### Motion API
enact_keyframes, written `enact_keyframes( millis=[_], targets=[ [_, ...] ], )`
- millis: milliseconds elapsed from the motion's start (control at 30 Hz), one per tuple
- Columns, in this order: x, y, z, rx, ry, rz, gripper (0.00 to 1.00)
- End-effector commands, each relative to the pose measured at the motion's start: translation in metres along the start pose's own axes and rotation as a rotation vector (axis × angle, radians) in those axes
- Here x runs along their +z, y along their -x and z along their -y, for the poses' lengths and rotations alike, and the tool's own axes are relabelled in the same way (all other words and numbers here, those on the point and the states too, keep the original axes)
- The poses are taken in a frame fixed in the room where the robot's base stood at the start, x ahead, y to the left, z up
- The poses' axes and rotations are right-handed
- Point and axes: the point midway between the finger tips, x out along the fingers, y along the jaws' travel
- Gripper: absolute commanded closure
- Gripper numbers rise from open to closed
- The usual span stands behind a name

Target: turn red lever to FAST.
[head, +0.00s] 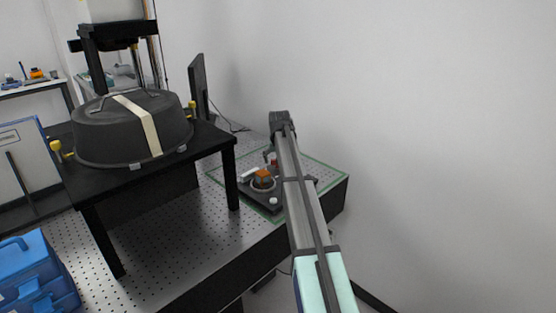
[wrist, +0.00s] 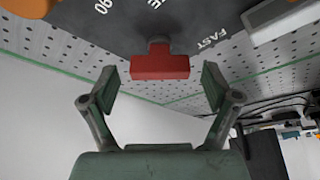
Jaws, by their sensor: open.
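The red lever (wrist: 160,64) shows in the wrist view as a red T-shaped handle on a dark plate (wrist: 130,22). The word FAST is printed on the plate to the right of the lever, and part of another label and a 90 mark are above and to the left. My gripper (wrist: 157,88) is open, with one finger on either side of the lever and a gap on both sides; no contact shows. In the head view the lever is a small red spot (head: 273,157) beside my arm, on the small device on the perforated table. My gripper's fingers are hard to make out there.
The perforated table (head: 200,240) has a green outline around the device. A black stand (head: 200,146) bearing a large dark round cover (head: 100,145) is to the left. Blue cases (head: 35,275) are at lower left. A pale wall is close on the right.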

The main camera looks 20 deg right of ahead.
Motion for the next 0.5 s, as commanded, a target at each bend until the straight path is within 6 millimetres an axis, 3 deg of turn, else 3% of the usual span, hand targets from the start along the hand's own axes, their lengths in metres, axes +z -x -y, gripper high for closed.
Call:
enact_keyframes(
  millis=[267, 500],
  targets=[
    [-0.001, 0.013, 0.000, 0.000, 0.000, -0.003, 0.12],
    [0.000, 0.056, 0.000, 0.000, 0.000, -0.003, 0.12]
  ],
)
